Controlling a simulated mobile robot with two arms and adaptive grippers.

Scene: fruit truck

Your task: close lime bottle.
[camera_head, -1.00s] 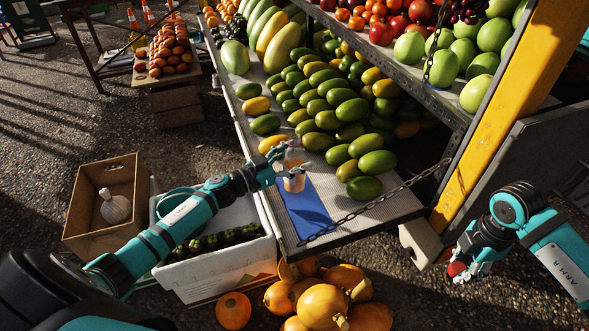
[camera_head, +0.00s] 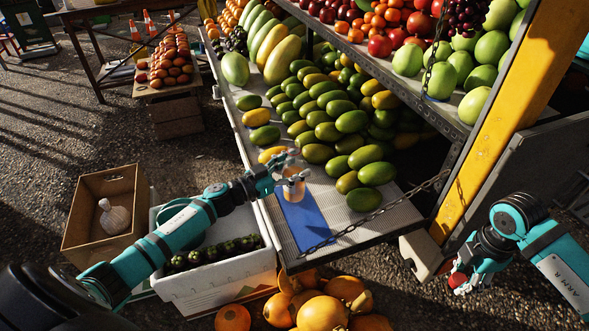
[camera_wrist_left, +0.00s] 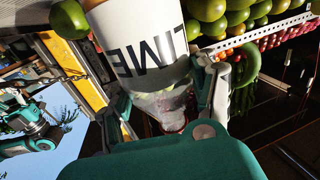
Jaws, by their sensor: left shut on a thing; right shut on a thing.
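The lime bottle (camera_head: 293,188) is a small pale bottle near the front edge of the fruit stand, above or beside a blue mat (camera_head: 300,216). My left gripper (camera_head: 286,178) is shut around it. In the left wrist view the bottle (camera_wrist_left: 140,45) fills the top middle, with a white label reading LIME upside down, between the fingers (camera_wrist_left: 165,100). My right gripper (camera_head: 464,277) is at the lower right, off the stand, shut on a small red thing (camera_head: 458,279) that looks like a cap. The bottle's mouth is not clear to see.
A chain (camera_head: 375,213) hangs across the stand's front right corner by the yellow post (camera_head: 490,125). Green and yellow fruit (camera_head: 340,125) is piled behind the bottle. A white crate (camera_head: 225,277), a cardboard box (camera_head: 80,222) and orange squashes (camera_head: 322,313) lie below.

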